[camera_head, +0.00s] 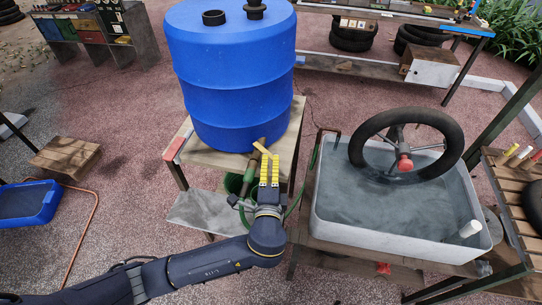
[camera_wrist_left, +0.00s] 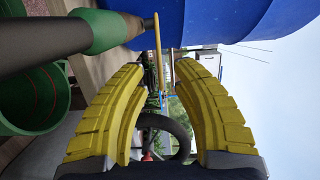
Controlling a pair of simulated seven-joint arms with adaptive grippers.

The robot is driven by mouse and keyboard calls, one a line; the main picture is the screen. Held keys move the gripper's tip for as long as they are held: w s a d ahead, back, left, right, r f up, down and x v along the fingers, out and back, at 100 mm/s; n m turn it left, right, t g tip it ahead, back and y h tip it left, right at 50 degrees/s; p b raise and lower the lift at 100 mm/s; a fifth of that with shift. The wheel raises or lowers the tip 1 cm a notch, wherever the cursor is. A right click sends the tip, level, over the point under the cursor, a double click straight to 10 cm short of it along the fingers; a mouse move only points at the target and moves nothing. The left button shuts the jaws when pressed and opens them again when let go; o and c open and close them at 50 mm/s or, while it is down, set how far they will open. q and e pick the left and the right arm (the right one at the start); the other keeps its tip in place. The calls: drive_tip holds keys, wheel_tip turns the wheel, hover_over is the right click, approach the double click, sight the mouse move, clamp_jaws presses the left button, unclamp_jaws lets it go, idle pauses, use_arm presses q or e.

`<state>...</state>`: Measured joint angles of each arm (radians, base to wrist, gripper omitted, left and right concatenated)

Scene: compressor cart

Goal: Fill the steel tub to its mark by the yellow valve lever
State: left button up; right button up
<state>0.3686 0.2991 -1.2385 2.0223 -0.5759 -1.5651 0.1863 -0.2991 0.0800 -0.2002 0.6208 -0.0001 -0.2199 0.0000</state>
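The yellow valve lever (camera_head: 260,148) sits low on the front of the blue drum (camera_head: 228,90). It also shows in the left wrist view (camera_wrist_left: 157,42), beyond the gap between my fingertips. My left gripper (camera_head: 269,157), with yellow ribbed fingers, is close in front of the lever. It is open and empty in the left wrist view (camera_wrist_left: 159,66); I cannot tell whether a finger touches the lever. The steel tub (camera_head: 318,205) on the right holds grey-blue water (camera_head: 365,215). I cannot make out its fill mark. My right gripper is not in view.
A white cylinder (camera_head: 471,229) sits at the tub's front right. A green bucket (camera_head: 236,186) is under the drum stand (camera_head: 192,157). A green hose (camera_head: 305,182) runs toward the tub.

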sight(271, 156)
use_arm(q)
drive_tip(key=shift+w, duration=1.75)
drive_tip(key=shift+c, duration=0.2)
clamp_jaws()
